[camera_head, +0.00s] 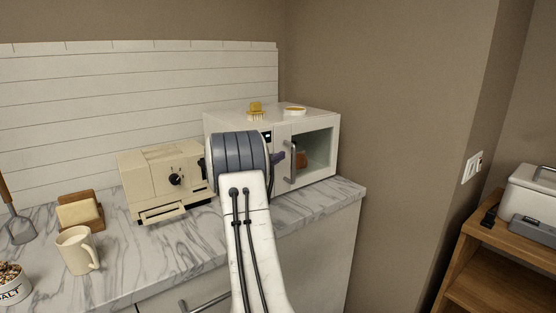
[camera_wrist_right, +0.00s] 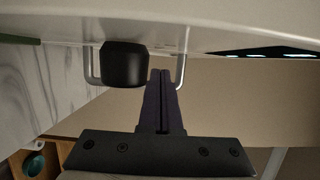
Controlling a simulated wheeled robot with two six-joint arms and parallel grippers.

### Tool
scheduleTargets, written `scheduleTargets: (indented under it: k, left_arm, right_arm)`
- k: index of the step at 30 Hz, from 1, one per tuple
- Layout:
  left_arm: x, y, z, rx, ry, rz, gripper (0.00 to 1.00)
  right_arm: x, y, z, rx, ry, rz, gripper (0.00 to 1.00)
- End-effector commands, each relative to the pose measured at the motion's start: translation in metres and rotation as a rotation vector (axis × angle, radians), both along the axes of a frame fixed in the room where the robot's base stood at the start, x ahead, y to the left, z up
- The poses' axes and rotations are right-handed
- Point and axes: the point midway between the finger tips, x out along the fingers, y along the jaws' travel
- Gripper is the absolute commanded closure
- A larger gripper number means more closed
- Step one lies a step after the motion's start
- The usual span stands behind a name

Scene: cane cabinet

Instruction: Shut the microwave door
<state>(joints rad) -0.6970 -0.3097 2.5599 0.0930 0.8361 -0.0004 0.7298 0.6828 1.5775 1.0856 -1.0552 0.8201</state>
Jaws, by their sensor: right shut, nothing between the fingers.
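The white microwave (camera_head: 228,120) stands at the right end of the counter. Its glass-windowed door (camera_head: 314,149) looks flush or nearly flush with the front; I cannot tell whether a small gap is left. The upright metal handle (camera_head: 292,163) is at the door's left side. My right gripper (camera_head: 281,158) is beside the handle, its dark fingers partly hidden by my wrist. In the right wrist view, the right gripper (camera_wrist_right: 161,75) has its fingers together and empty, close to a metal bracket (camera_wrist_right: 183,62) and a black knob (camera_wrist_right: 124,64). My left gripper is not in view.
A yellow item (camera_head: 256,108) and a small white dish (camera_head: 294,111) sit on top of the microwave. A mug (camera_head: 77,250) and a bread holder (camera_head: 80,211) are farther left. The counter's right front corner is clear.

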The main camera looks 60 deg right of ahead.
Motion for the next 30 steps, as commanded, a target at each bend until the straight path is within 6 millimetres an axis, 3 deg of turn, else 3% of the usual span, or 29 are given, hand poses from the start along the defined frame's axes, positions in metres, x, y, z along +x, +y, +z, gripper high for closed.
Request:
scheduleTargets:
  k: [13,24,30]
  left_arm:
    - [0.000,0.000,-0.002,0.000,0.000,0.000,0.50]
    - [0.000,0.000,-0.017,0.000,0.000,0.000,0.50]
    - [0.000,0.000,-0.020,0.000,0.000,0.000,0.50]
  right_arm:
    - [0.011,0.016,0.000,-0.001,0.001,0.016,1.00]
    - [0.011,0.084,-0.001,-0.001,0.000,0.017,1.00]
    - [0.011,0.107,0.000,0.000,0.000,0.014,1.00]
